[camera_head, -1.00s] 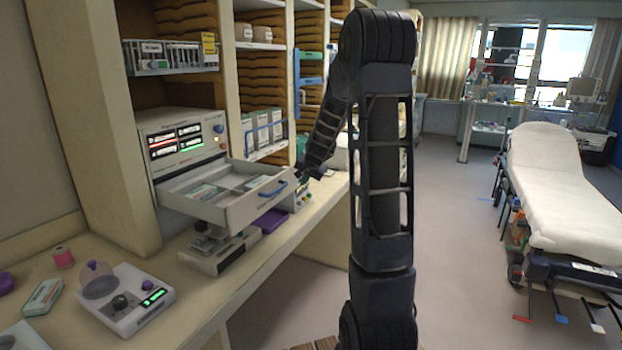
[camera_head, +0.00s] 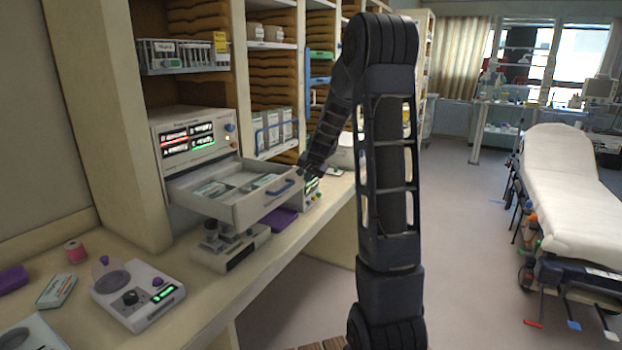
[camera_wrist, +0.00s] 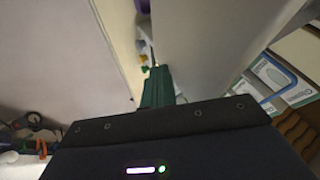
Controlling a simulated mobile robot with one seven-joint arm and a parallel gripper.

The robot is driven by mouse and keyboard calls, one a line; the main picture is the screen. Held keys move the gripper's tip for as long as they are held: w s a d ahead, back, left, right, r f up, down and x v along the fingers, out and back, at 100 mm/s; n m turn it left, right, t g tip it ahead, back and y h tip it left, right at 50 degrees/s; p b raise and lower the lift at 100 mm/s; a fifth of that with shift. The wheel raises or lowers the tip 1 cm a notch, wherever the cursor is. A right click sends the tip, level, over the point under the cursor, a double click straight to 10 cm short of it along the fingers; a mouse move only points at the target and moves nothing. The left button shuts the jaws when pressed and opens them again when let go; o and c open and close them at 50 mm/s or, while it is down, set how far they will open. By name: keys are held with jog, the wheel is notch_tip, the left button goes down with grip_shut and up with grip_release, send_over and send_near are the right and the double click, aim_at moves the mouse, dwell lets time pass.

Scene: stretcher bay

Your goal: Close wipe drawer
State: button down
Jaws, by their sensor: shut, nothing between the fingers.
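The wipe drawer (camera_head: 248,208) is pulled out from under a white unit (camera_head: 192,137) on the counter. It is pale, with dividers and several packets inside, and has a blue handle (camera_head: 281,188) on its front. My gripper (camera_head: 303,173) is just right of the drawer front in the head view, small and partly lost against the dark arm. In the wrist view its green fingers (camera_wrist: 157,87) are together and empty. A broad pale panel beside them may be the drawer front; I cannot tell whether they touch it.
Under the drawer stand a grey device (camera_head: 230,248) and a purple item (camera_head: 282,219). A white dial device (camera_head: 138,292) is on the near counter. Shelves with boxes (camera_head: 273,127) rise behind. A stretcher (camera_head: 570,190) stands at right, with clear floor between.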

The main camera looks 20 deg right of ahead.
aim_at(250, 165)
jog(key=w+a, duration=2.1)
jog(key=shift+w, duration=0.1)
jog(key=shift+s+d, duration=0.25)
jog(key=shift+s, duration=0.05)
jog(key=s+d, duration=0.2)
jog(key=shift+s+d+r, duration=0.15)
jog(key=shift+s+r, duration=0.25)
jog(key=a+v, duration=0.1)
jog(key=v, duration=0.8)
jog(key=s+a, duration=2)
jog(key=s, duration=0.1)
jog(key=x, duration=0.9)
jog(key=shift+w+d+f, duration=0.15)
jog(key=shift+w+d, duration=0.05)
jog(key=shift+d, duration=0.05)
jog(key=shift+w+a+f, duration=0.2)
jog(key=shift+w+a, duration=0.8)
jog(key=shift+w, duration=0.2)
jog(key=shift+w+a, duration=0.4)
jog(key=shift+a, duration=0.1)
